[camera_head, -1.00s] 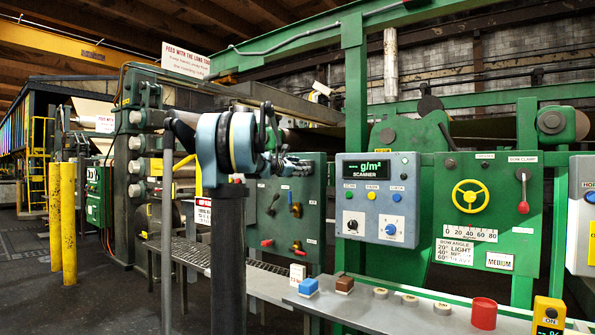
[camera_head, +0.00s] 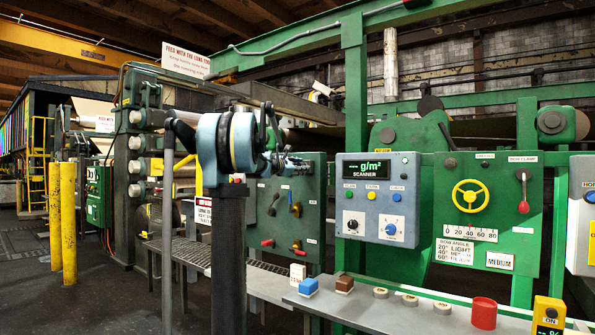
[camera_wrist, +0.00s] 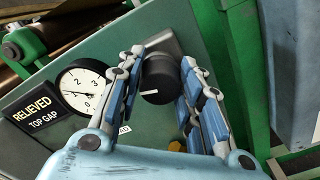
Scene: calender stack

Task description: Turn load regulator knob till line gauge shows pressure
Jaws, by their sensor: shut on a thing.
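A black round knob (camera_wrist: 158,82) with a white mark at its lower edge stands out from a green panel (camera_wrist: 60,150) in the wrist view. My gripper (camera_wrist: 161,66) is shut on it, with one blue-grey finger on each side. A white round gauge (camera_wrist: 83,88) sits left of the knob; its dark needle lies towards the left, but I cannot read the value surely. A sign reading RELIEVED TOP GAP (camera_wrist: 36,112) is beside the gauge. In the head view my gripper (camera_head: 298,163) is at the top of the green panel (camera_head: 312,218); the knob is hidden there.
Handles (camera_head: 294,209) stick out from the panel below my gripper. A grey scanner box (camera_head: 377,200) stands to the right, and a shelf (camera_head: 380,312) with small blocks crosses the lower front. A green upright (camera_wrist: 248,70) is right of my fingers.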

